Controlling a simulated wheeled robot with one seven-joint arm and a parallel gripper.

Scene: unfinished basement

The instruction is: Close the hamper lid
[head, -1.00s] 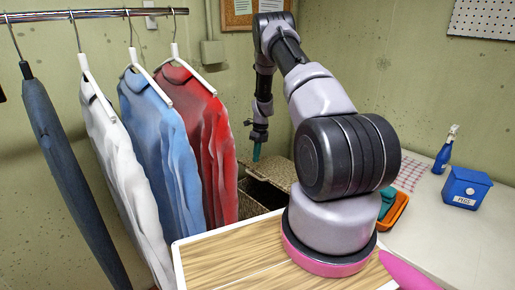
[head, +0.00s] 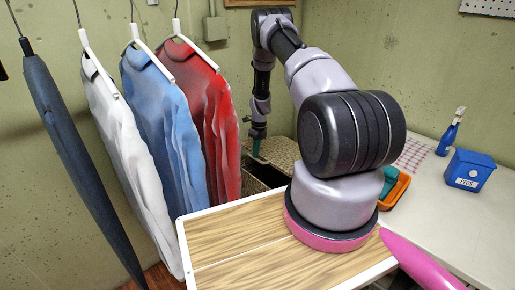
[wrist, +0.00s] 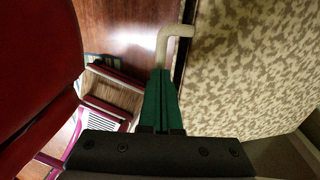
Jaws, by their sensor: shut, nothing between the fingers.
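The woven hamper (head: 250,188) stands behind the wood-topped board in the head view, partly hidden by my arm. Its lid (head: 283,152) is raised at a tilt, with a dark gap below it. In the wrist view the lid (wrist: 250,65) is a mottled beige panel on the right. A pale bent handle (wrist: 176,31) sticks out from its left edge. My gripper (head: 257,156) has green fingers and is at the lid's left edge. In the wrist view my gripper (wrist: 160,72) is shut and empty, its tips at the handle's lower end; contact is unclear.
Hanging shirts, the red one (head: 210,120) nearest, are close to the left of my gripper. A white table (head: 440,225) at right holds a blue pegs box (head: 469,170), a spray bottle (head: 451,132) and an orange tray (head: 396,190).

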